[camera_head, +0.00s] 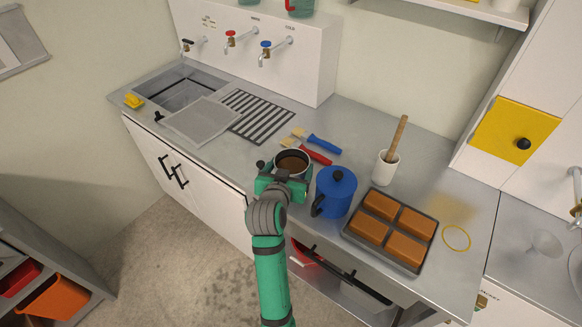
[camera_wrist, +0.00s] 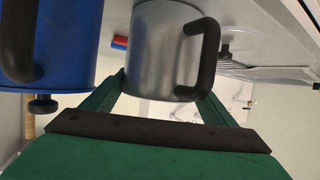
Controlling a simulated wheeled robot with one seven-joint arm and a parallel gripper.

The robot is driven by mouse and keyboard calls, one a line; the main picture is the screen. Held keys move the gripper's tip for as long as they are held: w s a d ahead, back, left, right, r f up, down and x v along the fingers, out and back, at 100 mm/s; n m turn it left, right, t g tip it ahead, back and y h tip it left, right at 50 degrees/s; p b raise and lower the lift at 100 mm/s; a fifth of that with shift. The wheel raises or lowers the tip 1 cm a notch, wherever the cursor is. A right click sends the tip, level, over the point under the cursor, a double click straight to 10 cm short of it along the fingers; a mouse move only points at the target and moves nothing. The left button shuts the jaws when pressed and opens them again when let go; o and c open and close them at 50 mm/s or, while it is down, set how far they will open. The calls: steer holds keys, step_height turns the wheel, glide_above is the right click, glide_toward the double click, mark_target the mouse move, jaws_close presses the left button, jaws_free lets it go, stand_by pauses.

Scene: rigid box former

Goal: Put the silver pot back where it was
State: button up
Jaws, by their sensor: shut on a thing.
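The silver pot (camera_head: 292,165) is a small open metal pot with brown contents, near the counter's front edge in the head view. In the wrist view the pot (camera_wrist: 160,50) shows its plain metal side and a black handle. My gripper (camera_head: 284,183) is shut on the pot, its green fingers (camera_wrist: 160,92) on either side of the body. The pot looks upright. I cannot tell whether its base touches the counter. The fingertips are partly hidden in the head view.
A blue lidded pot (camera_head: 336,190) stands close on the right. Red- and blue-handled brushes (camera_head: 315,148) lie behind. A white crock (camera_head: 386,170) and a tray of brown loaves (camera_head: 352,232) are farther right. A yellow ring (camera_head: 456,238) lies on the counter. The drain grate (camera_head: 257,115) is left.

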steer(key=o, duration=1.8)
steer(key=shift+f, duration=0.1)
